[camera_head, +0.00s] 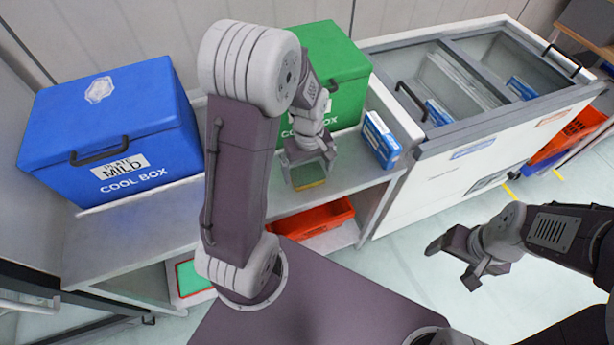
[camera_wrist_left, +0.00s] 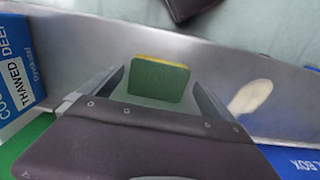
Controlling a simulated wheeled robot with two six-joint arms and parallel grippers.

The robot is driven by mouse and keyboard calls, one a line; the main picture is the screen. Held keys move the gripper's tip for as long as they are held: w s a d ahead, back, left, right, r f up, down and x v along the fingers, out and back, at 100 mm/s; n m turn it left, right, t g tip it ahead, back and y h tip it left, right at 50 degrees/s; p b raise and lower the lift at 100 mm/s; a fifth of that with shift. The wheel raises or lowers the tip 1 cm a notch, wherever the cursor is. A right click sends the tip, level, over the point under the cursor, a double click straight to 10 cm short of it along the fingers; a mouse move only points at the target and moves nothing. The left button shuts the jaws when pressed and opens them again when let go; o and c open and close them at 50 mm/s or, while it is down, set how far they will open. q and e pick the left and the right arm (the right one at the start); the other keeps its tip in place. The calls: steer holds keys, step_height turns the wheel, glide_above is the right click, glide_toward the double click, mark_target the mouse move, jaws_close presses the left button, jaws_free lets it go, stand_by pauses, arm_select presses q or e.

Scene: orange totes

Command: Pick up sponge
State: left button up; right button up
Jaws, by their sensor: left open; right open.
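The sponge (camera_head: 308,177) is green with a yellow layer. It is at the front of the grey shelf top, in front of the green cool box. My left gripper (camera_head: 310,168) is open and points down over it, with a finger on each side. In the left wrist view the sponge (camera_wrist_left: 158,84) shows between the two open fingers (camera_wrist_left: 158,76), with gaps at both sides; contact with the fingers is not visible. My right gripper (camera_head: 463,256) is open and empty, out over the floor at the right.
A blue cool box (camera_head: 110,130) stands left on the shelf and a green cool box (camera_head: 336,72) behind my gripper. A blue-and-white carton (camera_head: 380,140) stands to the right, beside the chest freezer (camera_head: 480,140). An orange tote (camera_head: 318,219) sits below the shelf top.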

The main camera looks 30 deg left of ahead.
arm_select(q)
step_height(320, 180, down, 2)
steer(key=shift+w+f, duration=0.15)
steer(key=shift+f, duration=0.1)
steer(key=shift+c, duration=1.2)
steer(key=c, duration=0.9)
steer(key=shift+r, duration=0.55)
step_height(320, 180, up, 3)
steer(key=shift+f+p, duration=0.1)
steer(key=shift+p, duration=0.25)
steer(key=s+d+r+p, duration=0.1)
steer(key=s+d+r, duration=0.5)
steer(key=d, duration=0.4)
steer(key=shift+s+r, duration=0.15)
steer(key=shift+r, duration=0.45)
